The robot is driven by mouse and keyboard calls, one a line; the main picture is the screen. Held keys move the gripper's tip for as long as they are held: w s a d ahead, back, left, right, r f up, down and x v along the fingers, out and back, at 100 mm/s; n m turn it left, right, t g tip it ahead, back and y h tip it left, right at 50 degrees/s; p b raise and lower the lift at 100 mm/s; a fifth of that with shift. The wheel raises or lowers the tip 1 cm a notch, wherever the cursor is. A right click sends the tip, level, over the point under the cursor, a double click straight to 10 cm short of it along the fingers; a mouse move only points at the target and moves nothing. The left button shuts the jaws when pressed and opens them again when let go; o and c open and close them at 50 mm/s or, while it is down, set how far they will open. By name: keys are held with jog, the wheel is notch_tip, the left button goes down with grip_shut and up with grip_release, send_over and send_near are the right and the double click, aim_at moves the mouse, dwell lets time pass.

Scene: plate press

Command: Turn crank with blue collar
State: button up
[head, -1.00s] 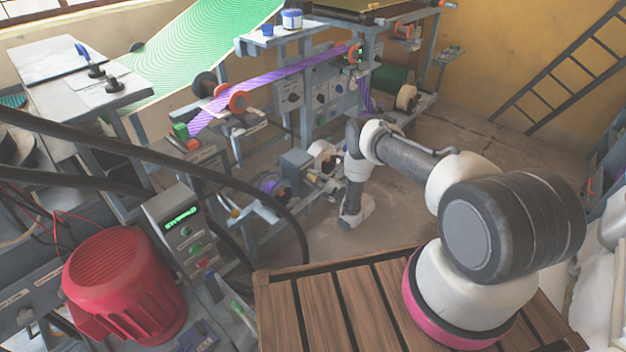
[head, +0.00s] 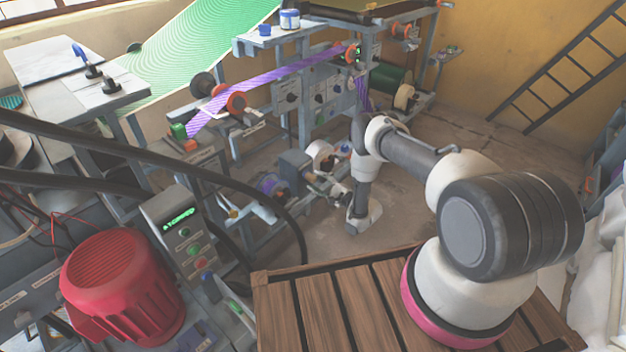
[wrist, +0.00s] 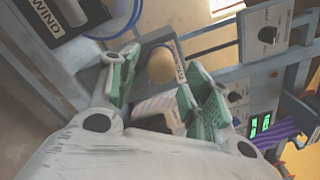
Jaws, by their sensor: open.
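In the wrist view, a tan rounded knob (wrist: 160,66) sits ahead of my gripper (wrist: 160,80), between its two green-padded fingers. A thin blue edge shows at its far end; I cannot tell for sure that it is the blue collar of the crank. The fingers are apart, and I see no grip on the knob. In the head view, my gripper (head: 338,190) is small and low, at the lower part of the machine; the crank is too small to make out there.
A machine panel with small dials (wrist: 268,33) stands at the right of the wrist view. A white roll (head: 320,155) and a purple roll (head: 270,187) are near my gripper. A purple web (head: 280,80) runs above. Bare floor (head: 430,190) lies to the right.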

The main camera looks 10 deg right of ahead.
jog(key=v, duration=0.8)
jog(key=shift+s+d, duration=0.1)
dwell(0.8)
